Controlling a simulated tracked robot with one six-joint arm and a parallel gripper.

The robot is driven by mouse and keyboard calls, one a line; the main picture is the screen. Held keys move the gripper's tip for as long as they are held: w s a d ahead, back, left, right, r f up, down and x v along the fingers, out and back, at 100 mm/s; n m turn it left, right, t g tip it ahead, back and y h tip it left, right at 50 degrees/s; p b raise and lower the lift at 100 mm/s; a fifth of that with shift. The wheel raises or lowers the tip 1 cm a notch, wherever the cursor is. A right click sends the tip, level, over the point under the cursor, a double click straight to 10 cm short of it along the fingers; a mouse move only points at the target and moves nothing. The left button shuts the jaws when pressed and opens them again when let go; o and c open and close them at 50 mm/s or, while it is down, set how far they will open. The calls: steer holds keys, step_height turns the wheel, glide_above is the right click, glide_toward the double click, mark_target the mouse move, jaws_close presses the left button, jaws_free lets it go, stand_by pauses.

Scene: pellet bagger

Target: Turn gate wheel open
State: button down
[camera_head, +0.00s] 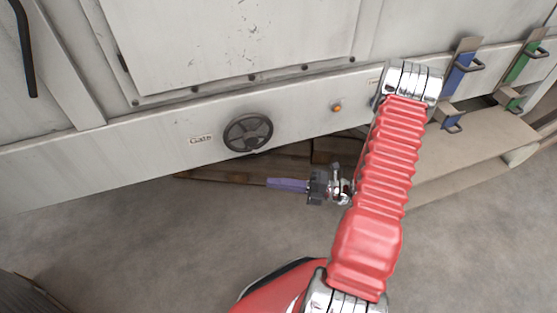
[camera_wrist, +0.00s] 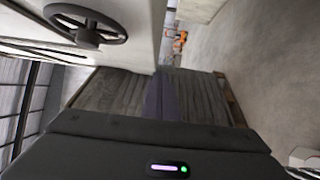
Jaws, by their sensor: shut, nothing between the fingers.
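The gate wheel (camera_head: 248,133) is a dark round handwheel with spokes on the pale machine front, just right of the "Gate" label (camera_head: 201,140). It also shows at the upper left of the wrist view (camera_wrist: 86,26), seen at an angle with its hub standing out from the panel. My gripper (camera_head: 272,184) is below and a little right of the wheel in the head view, its purple fingers closed together and pointing left. In the wrist view the shut fingers (camera_wrist: 160,98) are at the centre, apart from the wheel and holding nothing.
An orange button or lamp (camera_head: 337,108) is on the panel right of the wheel. Blue (camera_head: 459,73) and green (camera_head: 526,62) handled parts stand at the far right. A wooden pallet (camera_head: 220,172) lies low under the panel. Bare concrete floor (camera_head: 150,240) is open at the lower left.

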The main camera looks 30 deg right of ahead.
steer(key=s+a+r+n+g+h, duration=0.5)
steer(key=r+n, duration=0.3)
steer(key=n, duration=0.6)
steer(key=s+a+r+n+g+h, duration=0.35)
steer(key=a+r+n+g, duration=0.35)
steer(key=n, duration=0.7)
steer(key=s+d+r+n+t+h, duration=0.1)
steer(key=s+r+n+t+h, duration=0.2)
steer(key=r+n, duration=0.9)
steer(key=shift+d+r+n+t+h, duration=0.15)
steer(key=shift+r+n+t+h, duration=0.05)
steer(key=shift+n+t+h, duration=1.5)
steer(key=shift+s, duration=0.1)
